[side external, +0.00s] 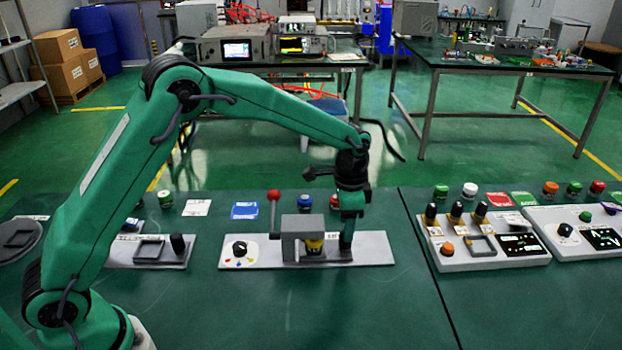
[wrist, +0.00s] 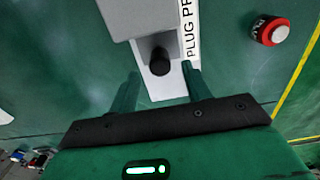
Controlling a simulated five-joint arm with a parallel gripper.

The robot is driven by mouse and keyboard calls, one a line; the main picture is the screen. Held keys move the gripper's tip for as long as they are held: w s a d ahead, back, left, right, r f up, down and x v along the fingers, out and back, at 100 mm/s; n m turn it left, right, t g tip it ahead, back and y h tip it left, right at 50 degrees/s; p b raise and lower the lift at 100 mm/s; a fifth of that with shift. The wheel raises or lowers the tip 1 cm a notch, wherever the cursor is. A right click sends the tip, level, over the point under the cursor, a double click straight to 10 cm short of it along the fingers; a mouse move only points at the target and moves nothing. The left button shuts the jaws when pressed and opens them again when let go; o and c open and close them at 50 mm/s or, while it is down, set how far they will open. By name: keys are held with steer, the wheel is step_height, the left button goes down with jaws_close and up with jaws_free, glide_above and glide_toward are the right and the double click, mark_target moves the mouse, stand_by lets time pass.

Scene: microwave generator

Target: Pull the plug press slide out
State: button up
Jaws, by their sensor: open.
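The plug press is a grey block (side external: 297,225) on a pale base plate (side external: 375,248) in the side view, with a yellow and black part (side external: 314,244) in its opening. In the wrist view a black round knob (wrist: 160,62) stands on a grey strip in front of the grey block (wrist: 145,15); it looks like the slide's handle. My gripper (wrist: 163,80) is open, with one finger on each side of the strip and the knob slightly beyond the tips. In the side view my gripper (side external: 346,243) points down at the press's right side and hides the knob. Contact cannot be told.
A red-ball lever (side external: 273,197) and a black dial (side external: 240,248) are left of the block. A red button (wrist: 272,31) stands to the right in the wrist view. Another panel (side external: 485,252) lies farther right, with bare green table between.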

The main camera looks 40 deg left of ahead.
mark_target(325, 242)
steer(key=shift+f, duration=2.05)
jaws_close()
